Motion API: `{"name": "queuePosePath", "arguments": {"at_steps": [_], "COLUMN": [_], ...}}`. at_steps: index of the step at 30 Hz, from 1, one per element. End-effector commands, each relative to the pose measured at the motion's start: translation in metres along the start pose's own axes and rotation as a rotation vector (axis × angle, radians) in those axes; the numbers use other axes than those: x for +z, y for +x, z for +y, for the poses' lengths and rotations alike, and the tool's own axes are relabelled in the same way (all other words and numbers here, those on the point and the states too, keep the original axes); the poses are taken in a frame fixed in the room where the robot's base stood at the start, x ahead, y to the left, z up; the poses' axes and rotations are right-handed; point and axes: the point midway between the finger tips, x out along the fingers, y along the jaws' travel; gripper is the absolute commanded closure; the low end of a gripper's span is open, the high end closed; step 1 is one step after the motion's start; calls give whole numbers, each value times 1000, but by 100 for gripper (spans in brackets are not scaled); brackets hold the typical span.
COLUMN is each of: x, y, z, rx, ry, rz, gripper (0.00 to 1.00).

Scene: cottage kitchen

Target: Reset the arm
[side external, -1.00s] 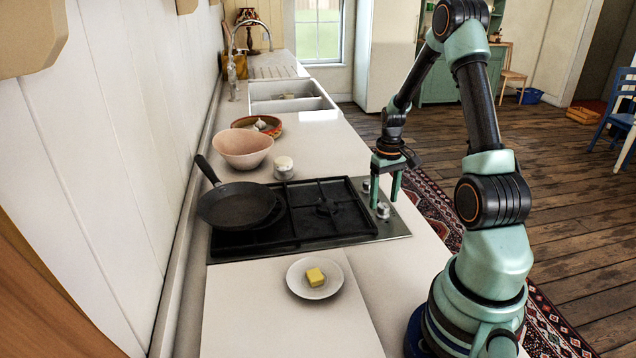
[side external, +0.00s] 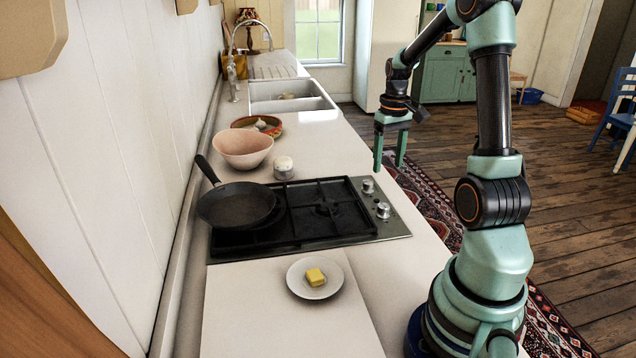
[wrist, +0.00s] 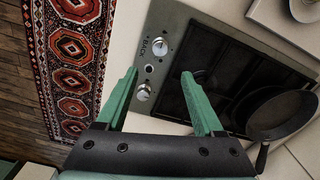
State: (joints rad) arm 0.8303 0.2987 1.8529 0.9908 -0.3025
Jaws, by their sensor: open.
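My gripper (side external: 390,152) is open and empty in the side external view. It hangs in the air with its fingers pointing down, near the counter's right edge and behind the stove knobs. Its two green fingers also show apart in the wrist view (wrist: 158,84), with nothing between them but the stove corner and knobs seen beyond. No object touches the fingers.
The stove (side external: 325,208) carries a dark frying pan (side external: 237,204). A plate (side external: 300,284) with a yellow block (side external: 316,277) lies in front. A patterned rug (wrist: 72,75) lies on the floor.

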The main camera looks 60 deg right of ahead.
Motion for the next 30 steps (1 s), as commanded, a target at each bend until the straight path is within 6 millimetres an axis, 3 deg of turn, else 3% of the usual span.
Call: {"name": "queuePosePath", "arguments": {"at_steps": [5,11,15,21,25,30], "x": [0,11,34,79,108,132], "y": [-13,-53,-76,-97,-104,-106], "z": [-21,-96,-149,-211,-240,-259], "rx": [8,21,10,-34,-74,-116], "ry": [-35,-155,-247,-376,-446,-503], "rz": [29,141,228,350,416,467], "gripper": [31,31,31,31,31,31]}}
